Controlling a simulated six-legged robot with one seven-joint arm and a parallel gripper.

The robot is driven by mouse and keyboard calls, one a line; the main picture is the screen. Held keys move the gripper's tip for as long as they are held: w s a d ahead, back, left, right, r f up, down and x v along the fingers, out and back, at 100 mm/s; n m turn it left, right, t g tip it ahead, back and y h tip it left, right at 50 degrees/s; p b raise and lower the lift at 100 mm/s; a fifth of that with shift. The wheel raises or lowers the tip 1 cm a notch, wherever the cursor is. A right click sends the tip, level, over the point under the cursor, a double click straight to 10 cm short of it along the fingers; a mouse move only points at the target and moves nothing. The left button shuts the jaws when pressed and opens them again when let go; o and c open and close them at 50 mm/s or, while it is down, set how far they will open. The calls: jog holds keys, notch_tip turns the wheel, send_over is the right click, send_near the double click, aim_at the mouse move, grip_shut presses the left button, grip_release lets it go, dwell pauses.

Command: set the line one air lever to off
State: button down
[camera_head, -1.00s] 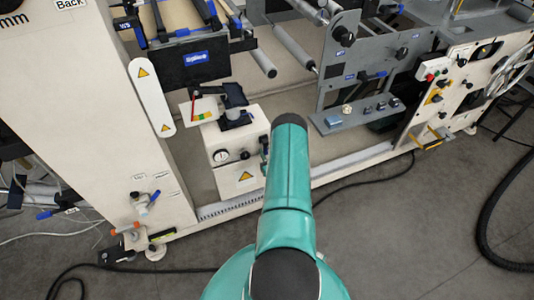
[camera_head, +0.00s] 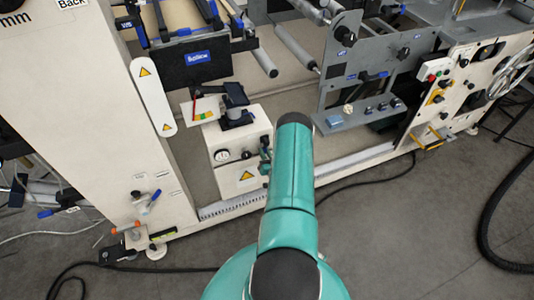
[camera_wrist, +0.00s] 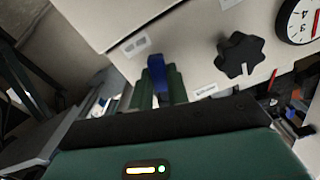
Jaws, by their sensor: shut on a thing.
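A blue lever (camera_wrist: 157,72) stands out near the side of the cream box (camera_head: 225,137) with a gauge and a black knob. In the wrist view my gripper (camera_wrist: 165,84) has its green fingers shut on this blue lever. In the head view my gripper (camera_head: 265,162) is at the right edge of the box, mostly behind my own arm, and the lever is hidden there. I cannot read the lever's on or off position.
The black knob (camera_wrist: 240,54) and the round gauge (camera_wrist: 300,20) are right of the lever. A separate blue-handled valve (camera_head: 150,201) is on the tall cream panel (camera_head: 110,120) at left. A grey bracket with rollers stands at right. Grey floor in front holds black cables.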

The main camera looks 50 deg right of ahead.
jog(key=m, duration=0.2)
jog(key=a+m, duration=0.1)
jog(key=shift+w+r+m, duration=0.35)
jog(key=shift+m, duration=0.05)
jog(key=m, duration=0.2)
jog(key=a+r+m, duration=0.1)
jog(key=shift+w, duration=0.3)
jog(key=m, duration=0.1)
jog(key=r+m, duration=0.1)
jog(key=m, duration=0.2)
jog(key=shift+w+a+r, duration=0.15)
jog(key=shift+a+r, duration=0.05)
jog(key=shift+a, duration=0.1)
jog(key=shift+a+r+m, duration=0.1)
jog(key=shift+r+m, duration=0.25)
jog(key=shift+m, duration=0.55)
jog(key=shift+a+r+m, duration=0.1)
jog(key=shift+r+m, duration=0.25)
jog(key=shift+m, duration=0.55)
jog(key=c, duration=1.4)
grip_release()
jog(key=shift+d, duration=0.1)
jog(key=shift+o, duration=0.2)
